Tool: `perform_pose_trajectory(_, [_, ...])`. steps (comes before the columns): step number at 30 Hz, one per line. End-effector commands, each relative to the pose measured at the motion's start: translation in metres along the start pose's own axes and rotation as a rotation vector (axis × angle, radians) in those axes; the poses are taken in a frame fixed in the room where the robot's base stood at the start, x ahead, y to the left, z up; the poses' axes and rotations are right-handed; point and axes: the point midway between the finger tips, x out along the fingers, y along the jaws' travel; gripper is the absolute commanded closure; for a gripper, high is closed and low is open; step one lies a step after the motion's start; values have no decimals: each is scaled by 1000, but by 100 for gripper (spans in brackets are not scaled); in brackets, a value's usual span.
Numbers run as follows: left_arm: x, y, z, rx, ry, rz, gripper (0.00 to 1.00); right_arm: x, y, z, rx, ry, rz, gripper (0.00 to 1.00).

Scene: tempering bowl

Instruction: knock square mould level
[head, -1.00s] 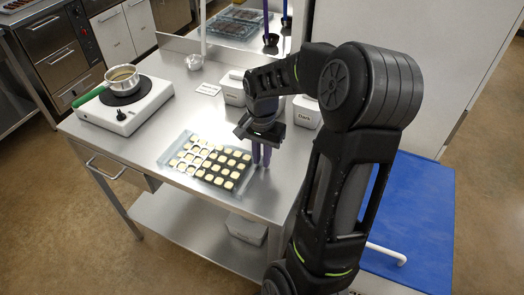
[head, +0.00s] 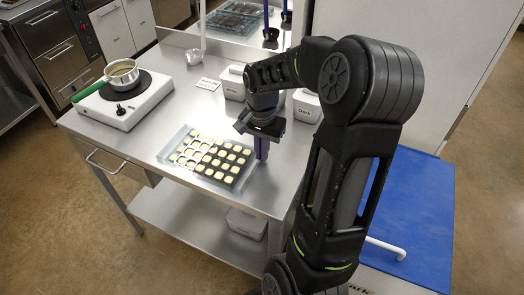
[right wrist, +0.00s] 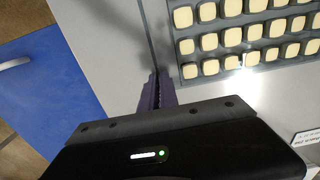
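The square mould (head: 198,177) is a clear tray with rows of cream pieces, some in pale and some in dark cavities. It is at the front right of the steel table in the head view, and part of it shows in the right wrist view (right wrist: 176,58). It looks slightly raised off the table. My right gripper (head: 262,153) points down at the mould's right edge. My left gripper is in neither view.
A white hot plate (head: 124,100) with a green-handled pan (head: 122,75) stands at the table's left. A small metal bowl (head: 193,56) and a label card (head: 208,84) lie farther back. The table's front left is clear.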

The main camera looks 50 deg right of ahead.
Motion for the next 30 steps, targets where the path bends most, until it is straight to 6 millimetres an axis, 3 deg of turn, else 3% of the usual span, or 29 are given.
perform_pose_trajectory(30, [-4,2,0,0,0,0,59,-6,0,0,0,1,-1,100])
